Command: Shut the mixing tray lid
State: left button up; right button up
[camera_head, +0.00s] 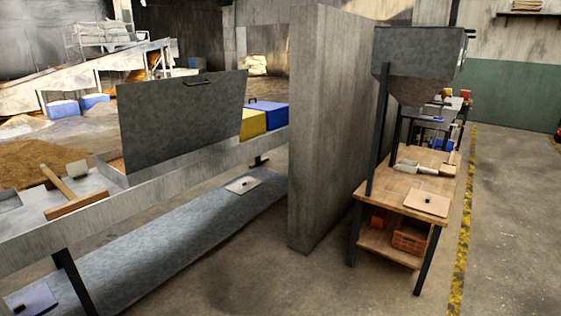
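The mixing tray lid (180,125) is a flat grey metal panel standing upright, with a black handle (199,82) near its top edge. It rises from the long metal mixing tray (130,207), which runs from the lower left toward the middle of the head view. The lid is open. The far part of the tray behind the lid is hidden. Neither of my grippers is in view.
A wooden-handled tool (62,185) lies on the tray's left part. A yellow box (253,124) and blue box (272,112) stand beyond the lid. A concrete partition (330,130) separates the tray from a wooden bench (428,162) under a metal hopper (418,55). Floor at front centre is clear.

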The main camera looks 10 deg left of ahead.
aim_at(160, 120)
jog(key=i+l+u, duration=0.1)
jog(key=i+u, duration=0.3)
jog(key=i+l+u, duration=0.4)
jog(key=i, duration=0.15)
jog(key=i+l+u, duration=0.1)
jog(key=i+u, duration=0.15)
jog(key=i, duration=0.2)
jog(key=i+u, duration=0.1)
jog(key=i, duration=0.55)
jog(key=i+l+u, duration=0.1)
jog(key=i, duration=0.5)
